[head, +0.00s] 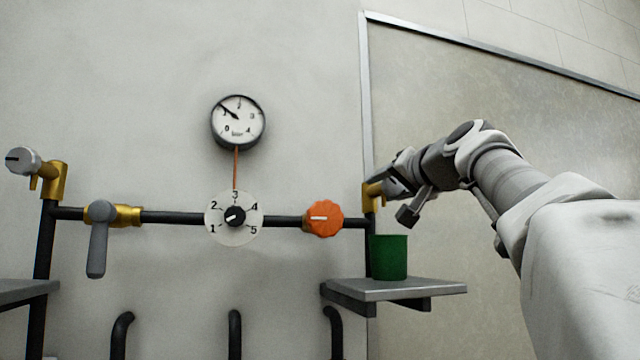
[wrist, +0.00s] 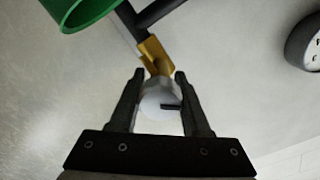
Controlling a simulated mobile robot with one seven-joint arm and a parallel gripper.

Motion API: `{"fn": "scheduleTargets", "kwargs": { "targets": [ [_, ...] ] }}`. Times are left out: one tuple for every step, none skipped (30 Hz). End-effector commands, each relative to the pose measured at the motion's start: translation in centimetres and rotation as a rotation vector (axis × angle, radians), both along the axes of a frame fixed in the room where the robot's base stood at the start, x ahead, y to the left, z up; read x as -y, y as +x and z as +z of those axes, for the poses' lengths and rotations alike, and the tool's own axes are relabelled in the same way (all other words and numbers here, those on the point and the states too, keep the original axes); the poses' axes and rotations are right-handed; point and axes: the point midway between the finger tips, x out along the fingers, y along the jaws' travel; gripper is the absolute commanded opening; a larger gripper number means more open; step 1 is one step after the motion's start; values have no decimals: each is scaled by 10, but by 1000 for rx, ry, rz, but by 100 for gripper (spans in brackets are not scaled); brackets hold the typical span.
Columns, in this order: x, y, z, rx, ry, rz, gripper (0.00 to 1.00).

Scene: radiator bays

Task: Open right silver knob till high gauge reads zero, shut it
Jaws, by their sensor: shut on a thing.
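The right silver knob (wrist: 155,103) sits on a brass valve (wrist: 154,55), between my fingers in the wrist view. Its dark slot lies roughly level in that view. My gripper (head: 384,186) is shut on this knob; in the head view the gripper hides the knob, and part of the brass valve (head: 371,196) shows. The high gauge (head: 238,121) hangs on the wall, its needle pointing up-left near 1. It shows partly at the right edge of the wrist view (wrist: 305,42), face unreadable there.
A green cup (head: 389,257) stands on a small shelf (head: 430,288) below the valve. An orange knob (head: 323,218), a numbered dial (head: 234,217), a grey lever (head: 98,240) and another silver knob (head: 22,160) lie along the pipe leftward.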

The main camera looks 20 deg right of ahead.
Motion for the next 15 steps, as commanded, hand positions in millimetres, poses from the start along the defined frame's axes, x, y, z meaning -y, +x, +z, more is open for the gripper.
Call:
{"fn": "scheduleTargets", "kwargs": {
  "targets": [
    [0,-1,2,-1,45,1,0],
    [0,0,2,-3,73,0,0],
    [0,0,2,-4,109,0,0],
    [0,0,2,-4,137,-1,0],
    [1,0,2,-5,163,-1,0],
    [1,0,2,-6,198,-1,0],
    [1,0,2,-7,222,-1,0],
    [1,0,2,-8,247,-1,0],
    [1,-1,2,-8,279,0,0],
    [1,-1,1,-9,300,0,0],
    [1,-1,1,-10,322,0,0],
    [1,-1,1,-11,349,0,0],
    [1,-1,1,-11,367,0,0],
    [1,-1,1,-11,385,-1,0],
    [1,-1,1,-12,406,-1,0]
  ]
}}
